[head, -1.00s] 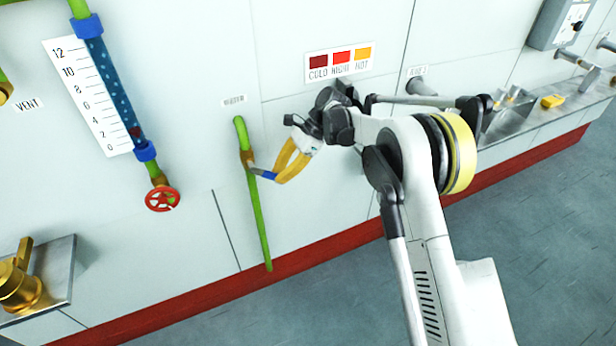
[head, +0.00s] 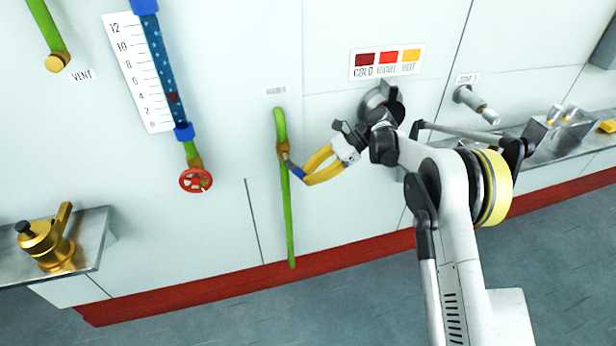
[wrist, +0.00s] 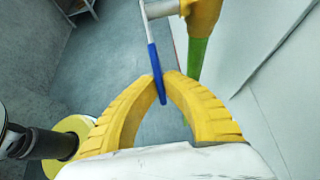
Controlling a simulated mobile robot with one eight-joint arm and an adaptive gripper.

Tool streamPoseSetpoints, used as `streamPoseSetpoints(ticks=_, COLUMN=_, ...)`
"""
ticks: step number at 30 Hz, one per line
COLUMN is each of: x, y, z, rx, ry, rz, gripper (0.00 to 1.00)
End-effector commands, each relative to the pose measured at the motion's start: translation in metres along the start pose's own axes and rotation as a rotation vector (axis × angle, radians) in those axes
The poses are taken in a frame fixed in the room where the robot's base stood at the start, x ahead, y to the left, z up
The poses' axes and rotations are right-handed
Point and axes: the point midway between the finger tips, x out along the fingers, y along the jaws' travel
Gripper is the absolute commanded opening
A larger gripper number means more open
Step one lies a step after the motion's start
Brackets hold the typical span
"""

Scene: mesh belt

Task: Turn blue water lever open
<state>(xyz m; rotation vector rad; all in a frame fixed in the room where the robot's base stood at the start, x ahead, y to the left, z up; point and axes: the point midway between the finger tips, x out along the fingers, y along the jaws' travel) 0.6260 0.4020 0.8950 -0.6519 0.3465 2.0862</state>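The blue water lever is a thin metal handle with a blue grip (head: 296,171), on a brass valve (head: 283,150) in a green vertical pipe (head: 289,220) on the white wall. The lever slants down and right from the valve in the head view. My gripper (head: 301,174) has its yellow fingers at the blue end. In the wrist view the blue grip (wrist: 155,65) passes between the fingertips of my gripper (wrist: 164,80), which close in on it from both sides. The far side of the contact is hidden.
Left of the pipe are a red handwheel (head: 195,180) under a blue gauge tube (head: 166,70) and a brass fitting (head: 45,240) on a metal ledge. A round dark wall fitting (head: 381,100) is partly behind my arm. Open floor lies in front.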

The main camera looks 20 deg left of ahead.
Motion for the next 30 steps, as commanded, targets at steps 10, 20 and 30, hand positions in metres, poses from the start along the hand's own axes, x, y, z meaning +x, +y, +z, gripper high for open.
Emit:
streamPoseSetpoints(ticks=10, x=0.000, y=0.000, z=0.000, rx=0.000, ry=0.001, rz=0.001, gripper=0.31)
streamPoseSetpoints(ticks=20, x=-0.018, y=0.000, z=0.026, rx=0.000, ry=0.001, rz=0.000, gripper=0.31)
streamPoseSetpoints(ticks=30, x=-0.052, y=0.000, z=0.075, rx=0.000, ry=0.001, rz=0.001, gripper=0.31)
